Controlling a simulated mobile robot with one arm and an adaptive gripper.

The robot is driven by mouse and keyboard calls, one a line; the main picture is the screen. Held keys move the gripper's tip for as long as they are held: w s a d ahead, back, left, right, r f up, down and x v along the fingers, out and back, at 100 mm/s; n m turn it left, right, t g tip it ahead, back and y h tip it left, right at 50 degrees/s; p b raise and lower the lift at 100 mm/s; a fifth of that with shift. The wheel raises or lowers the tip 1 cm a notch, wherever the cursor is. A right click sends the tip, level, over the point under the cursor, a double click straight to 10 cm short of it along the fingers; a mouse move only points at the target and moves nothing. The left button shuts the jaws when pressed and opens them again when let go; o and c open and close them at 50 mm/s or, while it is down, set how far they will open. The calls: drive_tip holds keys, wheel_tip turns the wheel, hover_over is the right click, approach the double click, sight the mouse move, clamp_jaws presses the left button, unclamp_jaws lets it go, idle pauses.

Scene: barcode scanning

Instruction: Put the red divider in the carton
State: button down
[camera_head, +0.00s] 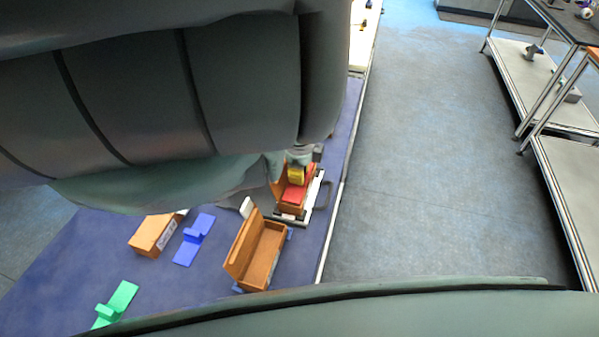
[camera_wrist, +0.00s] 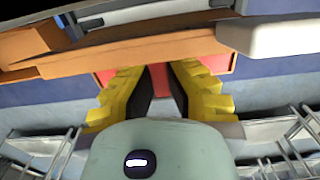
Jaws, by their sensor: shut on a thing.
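My gripper (camera_head: 296,175) has yellow fingers and is shut on the red divider (camera_head: 296,195). The red divider is at the opening of an orange-brown carton (camera_head: 291,209), which stands on a white and black stand. I cannot tell how deep the divider sits or whether it touches the carton's floor. In the wrist view, my gripper (camera_wrist: 162,78) points at the carton (camera_wrist: 150,52), with red of the divider (camera_wrist: 207,48) just beyond the fingertips.
An open carton (camera_head: 266,262) stands nearer on the blue table (camera_head: 215,280). A closed carton (camera_head: 152,233), a blue divider (camera_head: 193,240) and a green divider (camera_head: 118,301) lie to the left. My arm hides much of the table. The floor on the right is clear.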

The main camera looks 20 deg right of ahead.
drive_tip(key=shift+w+f+b, duration=0.1)
drive_tip(key=shift+f+b, duration=0.4)
drive_tip(key=c, duration=1.1)
unclamp_jaws()
drive_tip(key=shift+f, duration=0.2)
drive_tip(key=shift+r+p, duration=0.65)
drive_tip(key=shift+p, duration=0.1)
wheel_tip(320, 180, up, 12)
drive_tip(key=shift+r+p, duration=0.2)
drive_tip(key=shift+p, duration=0.6)
